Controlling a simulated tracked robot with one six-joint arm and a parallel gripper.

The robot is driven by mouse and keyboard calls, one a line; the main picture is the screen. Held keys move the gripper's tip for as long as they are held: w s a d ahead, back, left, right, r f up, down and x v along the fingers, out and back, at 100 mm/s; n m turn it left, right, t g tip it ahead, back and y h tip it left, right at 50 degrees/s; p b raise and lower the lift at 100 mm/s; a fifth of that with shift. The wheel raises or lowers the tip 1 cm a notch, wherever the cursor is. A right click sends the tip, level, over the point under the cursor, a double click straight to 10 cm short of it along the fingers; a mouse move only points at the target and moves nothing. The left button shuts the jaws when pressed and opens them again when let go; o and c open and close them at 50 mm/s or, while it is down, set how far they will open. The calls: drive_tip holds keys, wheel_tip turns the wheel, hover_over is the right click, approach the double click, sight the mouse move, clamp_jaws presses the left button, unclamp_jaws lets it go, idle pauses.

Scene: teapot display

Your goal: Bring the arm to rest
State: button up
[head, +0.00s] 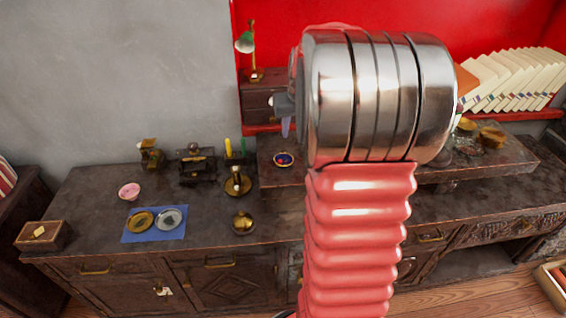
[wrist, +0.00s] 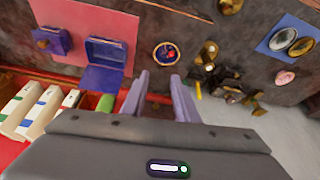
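My gripper (wrist: 160,76) shows in the wrist view with its two purple fingers apart and nothing between them. It hangs over the dark wooden cabinet top, near a small round blue-and-gold dish (wrist: 166,54). In the head view my raised arm fills the middle. Only a bit of a purple finger shows there at the arm's left side, above the same dish (head: 284,159). The arm hides part of the cabinet and its raised shelf.
A blue mat (head: 131,237) with two round plates lies left on the cabinet (head: 90,200). Brass pieces, candles and a green lamp (head: 245,42) stand nearby. Leaning books (head: 510,80) are at right. The wrist view shows an open blue box (wrist: 106,52) on a pink mat (wrist: 60,12).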

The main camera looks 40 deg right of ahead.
idle(0.8)
drive_tip(key=s+a+r+n, duration=0.1)
drive_tip(key=s+a, duration=0.5)
drive_tip(key=a, duration=0.6)
drive_tip(key=s+a+r+n+t+y, duration=0.1)
drive_tip(key=s+a, duration=0.5)
drive_tip(key=a, duration=0.6)
drive_tip(key=s+a+r+n+y, duration=0.1)
drive_tip(key=s+a+r+n, duration=0.1)
drive_tip(key=s+a, duration=0.5)
drive_tip(key=a+n, duration=0.1)
drive_tip(key=a, duration=0.4)
drive_tip(key=shift+r+n+t, duration=0.25)
drive_tip(key=shift+n+t, duration=0.05)
drive_tip(key=shift+t, duration=0.1)
drive_tip(key=shift+s, duration=0.1)
drive_tip(key=shift+c, duration=0.4)
